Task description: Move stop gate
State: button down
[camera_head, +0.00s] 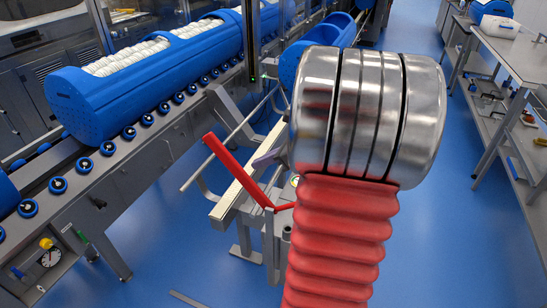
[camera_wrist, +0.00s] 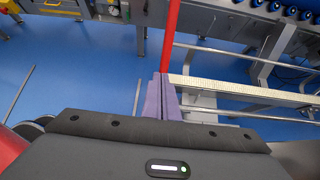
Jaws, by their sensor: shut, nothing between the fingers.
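The stop gate appears to be the red bar (camera_head: 236,168), which slants beside the roller conveyor in the head view. A short red piece meets its lower end. In the wrist view the red bar (camera_wrist: 171,38) runs from the top edge down to the tips of my gripper (camera_wrist: 161,76). The purple fingers are closed together with nothing between them. I cannot tell whether the tips touch the bar.
A roller conveyor (camera_head: 150,150) carries a long blue tub carrier (camera_head: 90,105) filled with white items. Another blue carrier (camera_head: 330,38) stands farther back. A pale rail (camera_head: 228,190) on a metal stand lies near the bar. A workbench (camera_head: 510,55) stands right, with open blue floor before it.

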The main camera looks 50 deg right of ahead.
aim_at(241, 170)
jog(key=x, duration=0.6)
jog(key=shift+w+d, duration=0.1)
jog(key=shift+d, duration=0.05)
dwell(0.4)
